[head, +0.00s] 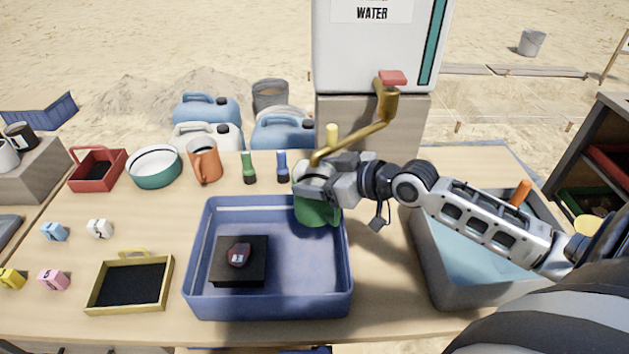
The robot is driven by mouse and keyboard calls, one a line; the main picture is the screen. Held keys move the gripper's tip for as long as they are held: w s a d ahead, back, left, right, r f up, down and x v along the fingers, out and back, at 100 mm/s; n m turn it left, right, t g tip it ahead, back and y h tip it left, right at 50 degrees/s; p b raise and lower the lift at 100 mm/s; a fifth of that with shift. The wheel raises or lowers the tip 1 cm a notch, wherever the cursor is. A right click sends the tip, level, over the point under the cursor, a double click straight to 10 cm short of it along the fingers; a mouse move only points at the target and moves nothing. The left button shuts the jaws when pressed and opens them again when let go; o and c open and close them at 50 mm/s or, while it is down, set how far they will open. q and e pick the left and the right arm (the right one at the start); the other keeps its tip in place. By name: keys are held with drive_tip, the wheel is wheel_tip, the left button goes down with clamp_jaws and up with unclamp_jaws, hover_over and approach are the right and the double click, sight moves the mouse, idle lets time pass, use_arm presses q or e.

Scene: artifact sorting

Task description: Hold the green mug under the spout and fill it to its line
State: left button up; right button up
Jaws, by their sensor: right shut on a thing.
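The green mug (318,213) is in my right gripper (322,177), which is shut on it. The mug is under the end of the brass spout (352,141), over the far right part of the blue bin. The gripper hides most of the mug's upper part, and its line and water level cannot be made out. The spout comes from the white water tank (375,45), with a red handle (392,77) on top of the tap. I cannot tell whether water is running. My left gripper is not in view.
The blue bin (270,306) holds a black block with a dark red object. A grey basin (430,285) stands on the right. An orange mug (204,163), a white-and-green bowl (154,168) and small torches stand behind. A yellow tray (128,306) lies at the front left.

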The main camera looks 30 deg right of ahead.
sight(318, 206)
drive_tip(key=shift+s+a+r+p, duration=0.2)
drive_tip(key=shift+s+a+p, duration=0.7)
drive_tip(key=shift+s+p, duration=0.3)
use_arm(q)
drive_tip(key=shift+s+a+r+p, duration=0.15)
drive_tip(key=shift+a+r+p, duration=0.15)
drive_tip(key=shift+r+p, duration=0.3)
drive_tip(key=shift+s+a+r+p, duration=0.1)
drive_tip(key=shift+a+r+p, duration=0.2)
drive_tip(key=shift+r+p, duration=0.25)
use_arm(e)
drive_tip(key=s+a, duration=0.3)
drive_tip(key=s, duration=0.2)
drive_tip(key=shift+a+f, duration=0.15)
drive_tip(key=shift+a, duration=0.15)
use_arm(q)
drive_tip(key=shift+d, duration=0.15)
use_arm(e)
drive_tip(key=shift+s, duration=0.1)
